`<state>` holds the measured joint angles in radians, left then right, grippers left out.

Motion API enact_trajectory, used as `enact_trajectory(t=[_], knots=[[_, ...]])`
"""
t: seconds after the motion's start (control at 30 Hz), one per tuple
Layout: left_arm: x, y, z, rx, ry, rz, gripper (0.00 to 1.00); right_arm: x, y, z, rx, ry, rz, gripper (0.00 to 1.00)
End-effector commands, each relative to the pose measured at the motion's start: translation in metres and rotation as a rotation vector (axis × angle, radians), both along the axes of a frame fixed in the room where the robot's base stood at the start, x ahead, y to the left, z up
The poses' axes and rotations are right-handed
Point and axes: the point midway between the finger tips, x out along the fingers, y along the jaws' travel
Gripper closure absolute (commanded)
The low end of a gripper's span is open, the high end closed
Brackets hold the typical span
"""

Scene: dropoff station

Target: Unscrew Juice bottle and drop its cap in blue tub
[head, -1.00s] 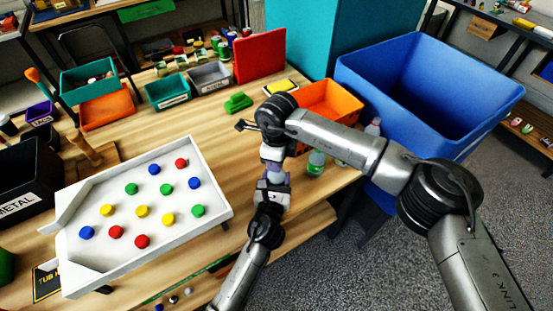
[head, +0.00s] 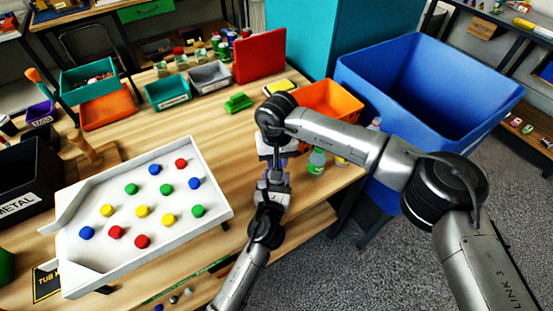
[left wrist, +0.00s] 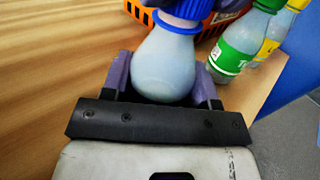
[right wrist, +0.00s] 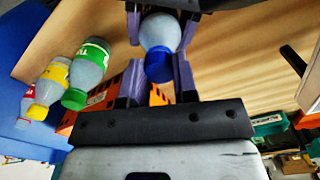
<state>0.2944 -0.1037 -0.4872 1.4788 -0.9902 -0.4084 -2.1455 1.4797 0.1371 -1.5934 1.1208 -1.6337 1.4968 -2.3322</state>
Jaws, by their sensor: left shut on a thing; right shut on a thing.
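A pale bottle (left wrist: 165,65) with a blue cap (right wrist: 158,66) is between my two grippers, above the wooden table. My left gripper (left wrist: 163,85) is shut on the bottle's body. My right gripper (right wrist: 158,78) has its fingers at the cap end and is shut on the blue cap. The cap appears to sit on the bottle's neck. In the head view my left gripper (head: 274,176) and right gripper (head: 274,155) face each other and mostly hide the bottle. No label on it is readable. The large blue tub (head: 360,90) stands open at the right.
A green-labelled bottle (head: 316,162) and a yellow-labelled bottle (right wrist: 52,80) stand near the table's right edge, with a red-labelled bottle (right wrist: 28,100) beyond. An orange basket (head: 332,100) is behind them. A white tray (head: 75,225) with coloured pegs fills the left front.

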Motion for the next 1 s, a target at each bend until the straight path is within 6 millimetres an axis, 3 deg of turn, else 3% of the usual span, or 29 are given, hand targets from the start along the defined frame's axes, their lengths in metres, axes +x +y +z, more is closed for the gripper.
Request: enact_trajectory(t=[0.1,0.3,0.7,0.73,1.0], knots=[[-0.0002,-0.0001,-0.0006,0.000,0.001,0.000,1.00,0.0006,-0.0004,0.0005,-0.001,-0.002,0.216,1.00],[-0.0003,-0.0001,-0.0006,0.000,0.001,0.000,1.00,0.0006,-0.0003,0.0006,0.001,-0.003,0.462,1.00],[-0.0003,-0.0002,-0.0006,0.001,0.001,-0.001,1.00,0.0005,-0.0002,0.0006,0.001,-0.003,0.519,1.00],[-0.0003,-0.0002,-0.0006,0.001,0.001,-0.001,1.00,0.0005,-0.0002,0.0006,0.001,-0.003,0.519,0.71],[-0.0003,-0.0001,-0.0006,0.000,0.001,0.000,1.00,0.0003,-0.0001,0.0005,0.000,-0.002,0.518,0.48]])
